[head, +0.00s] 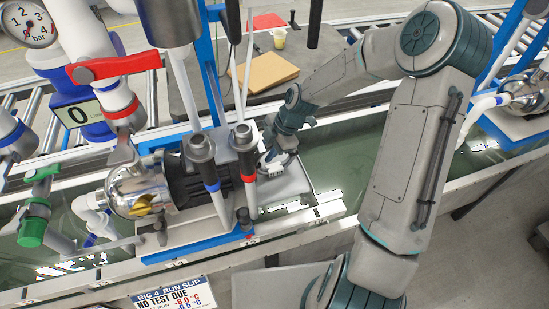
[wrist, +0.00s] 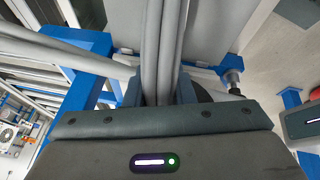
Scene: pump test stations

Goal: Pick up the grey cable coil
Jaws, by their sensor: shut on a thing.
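In the wrist view, the grey cable coil (wrist: 165,45) shows as several thick grey strands running up between the fingers of my gripper (wrist: 160,92). The fingers are shut on the strands, one on each side. In the head view, my gripper (head: 272,160) is low beside the right end of the pump rig, pointing down behind the probe with the red band. The coil is mostly hidden there by the gripper and the rig, and I cannot tell whether it touches the surface below.
The pump (head: 140,188) with its dark motor stands left of my gripper. The green trough (head: 345,155) is open to the right.

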